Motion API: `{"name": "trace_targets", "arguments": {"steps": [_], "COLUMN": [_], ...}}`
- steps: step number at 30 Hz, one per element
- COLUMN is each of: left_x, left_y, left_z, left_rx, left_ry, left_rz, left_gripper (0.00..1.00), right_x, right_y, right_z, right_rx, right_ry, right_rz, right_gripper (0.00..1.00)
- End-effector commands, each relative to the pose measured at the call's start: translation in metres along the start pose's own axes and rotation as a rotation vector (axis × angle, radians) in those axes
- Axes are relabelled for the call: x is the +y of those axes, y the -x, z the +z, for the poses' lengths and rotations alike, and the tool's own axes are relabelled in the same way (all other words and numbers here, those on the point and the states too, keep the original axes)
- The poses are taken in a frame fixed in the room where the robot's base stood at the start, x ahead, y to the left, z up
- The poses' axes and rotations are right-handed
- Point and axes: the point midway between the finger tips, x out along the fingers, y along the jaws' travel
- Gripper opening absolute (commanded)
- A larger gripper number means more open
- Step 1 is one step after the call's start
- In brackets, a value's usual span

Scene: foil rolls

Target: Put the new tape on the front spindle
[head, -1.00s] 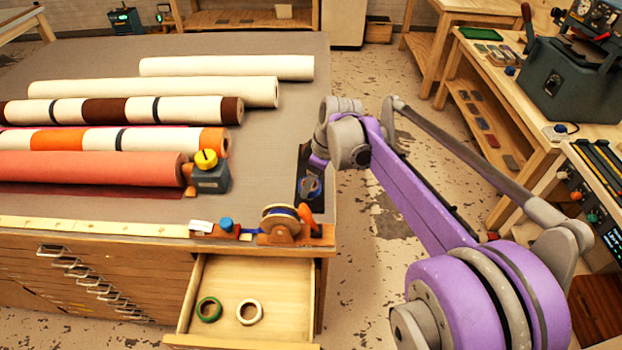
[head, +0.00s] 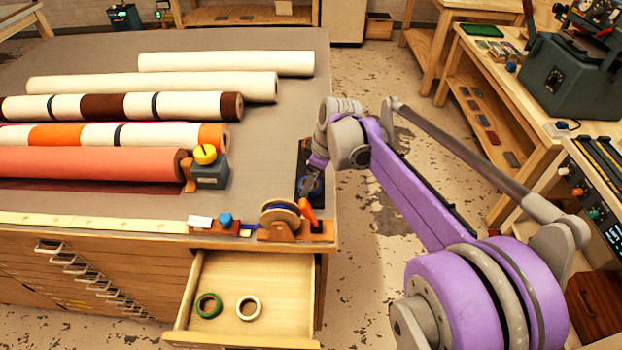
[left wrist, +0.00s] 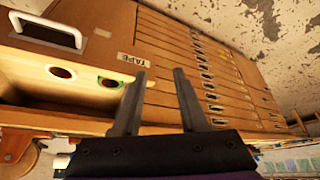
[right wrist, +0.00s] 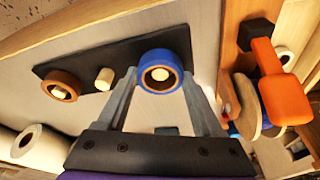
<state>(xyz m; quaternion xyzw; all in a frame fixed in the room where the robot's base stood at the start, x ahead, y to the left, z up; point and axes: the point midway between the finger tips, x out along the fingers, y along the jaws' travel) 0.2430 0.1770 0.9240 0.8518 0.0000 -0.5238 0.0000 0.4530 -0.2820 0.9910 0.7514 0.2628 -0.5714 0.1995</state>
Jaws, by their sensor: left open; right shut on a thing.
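A blue tape roll (right wrist: 160,72) sits between the fingertips of my right gripper (right wrist: 162,88), at the end of a black plate (right wrist: 118,52) on the table. A pale peg shows in its hole; I cannot tell if the roll is seated around it. The same blue roll (head: 313,187) shows small in the head view. On the plate, a brown roll (right wrist: 62,86) surrounds another peg, and a bare pale peg (right wrist: 104,78) stands between the two rolls. My left gripper (left wrist: 158,74) is open and empty by the drawer fronts, outside the head view.
An open drawer (head: 282,280) holds a green roll (head: 209,305) and a white roll (head: 249,308). A tape dispenser (head: 284,222) with an orange handle (right wrist: 285,100) stands beside the plate at the table's front corner. Large rolls (head: 90,165) cover the table's left.

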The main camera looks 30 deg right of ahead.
Motion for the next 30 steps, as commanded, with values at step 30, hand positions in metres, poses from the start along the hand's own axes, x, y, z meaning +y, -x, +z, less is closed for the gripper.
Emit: {"name": "trace_targets", "arguments": {"steps": [30], "left_x": [0.0], "left_y": [-0.0053], "left_z": [0.005], "left_rx": [-0.004], "left_ry": [0.0], "left_rz": [0.0], "left_gripper": [0.42], "right_x": [0.0], "right_y": [-0.0108], "right_z": [0.0029], "right_rx": [0.0], "right_ry": [0.0], "right_rz": [0.0], "right_gripper": [0.14]}}
